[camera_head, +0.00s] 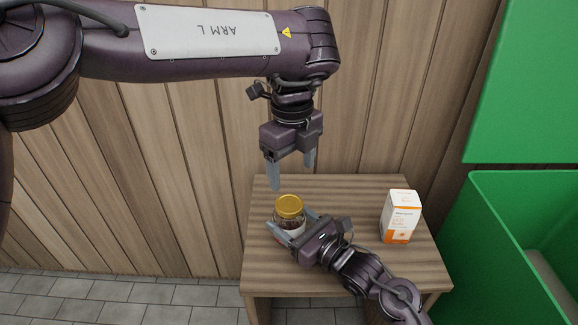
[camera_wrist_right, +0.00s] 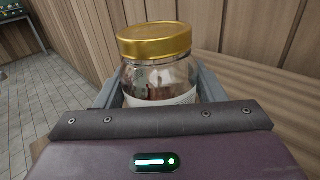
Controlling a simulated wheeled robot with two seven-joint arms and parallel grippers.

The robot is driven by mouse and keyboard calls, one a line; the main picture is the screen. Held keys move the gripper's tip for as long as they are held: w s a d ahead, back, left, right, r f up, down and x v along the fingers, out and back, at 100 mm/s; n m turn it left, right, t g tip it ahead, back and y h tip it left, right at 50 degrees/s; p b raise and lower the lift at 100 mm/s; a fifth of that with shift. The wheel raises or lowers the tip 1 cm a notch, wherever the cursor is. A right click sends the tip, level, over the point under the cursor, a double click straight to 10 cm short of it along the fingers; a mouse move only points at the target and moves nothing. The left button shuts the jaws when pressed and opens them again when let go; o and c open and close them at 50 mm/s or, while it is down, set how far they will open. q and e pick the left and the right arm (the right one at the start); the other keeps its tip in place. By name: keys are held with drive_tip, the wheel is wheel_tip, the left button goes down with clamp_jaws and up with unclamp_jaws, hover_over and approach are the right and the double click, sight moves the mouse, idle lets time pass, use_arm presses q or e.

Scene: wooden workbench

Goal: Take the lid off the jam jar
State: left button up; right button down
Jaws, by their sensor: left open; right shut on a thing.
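The jam jar (camera_head: 290,224) stands upright on the wooden workbench (camera_head: 341,188), near its left side. It is clear glass with dark contents and a pale label. Its gold lid (camera_head: 289,206) sits on top, and the lid also shows in the right wrist view (camera_wrist_right: 155,42). My right gripper (camera_head: 292,228) is shut around the jar body below the lid, one finger on each side. My left gripper (camera_head: 291,181) is open and empty, pointing down above the jar and apart from the lid.
A white and orange box (camera_head: 400,217) stands on the right part of the bench. A green bin (camera_head: 520,240) is beside the bench at the right, with a green panel (camera_head: 530,80) above it. A wood-plank wall (camera_head: 190,180) rises behind. The back of the bench is clear.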

sight(289, 203)
use_arm(q)
drive_tip(key=m, duration=1.4)
drive_tip(key=shift+m, duration=0.4)
drive_tip(key=m, duration=0.4)
drive_tip(key=shift+m, duration=0.3)
drive_tip(key=m, duration=0.4)
drive_tip(key=shift+m, duration=0.4)
drive_tip(key=m, duration=0.5)
drive_tip(key=shift+a, duration=0.1)
drive_tip(key=m, duration=0.4)
drive_tip(key=shift+s, duration=0.1)
drive_tip(key=m, duration=0.6)
drive_tip(key=shift+s+a, duration=0.1)
drive_tip(key=shift+a, duration=0.1)
drive_tip(key=shift+f+m, duration=0.3)
drive_tip(key=shift+m, duration=0.3)
wheel_tip(289, 203, down, 7)
drive_tip(key=shift+f, duration=0.2)
drive_tip(key=shift+c, duration=0.4)
drive_tip(key=c, duration=1)
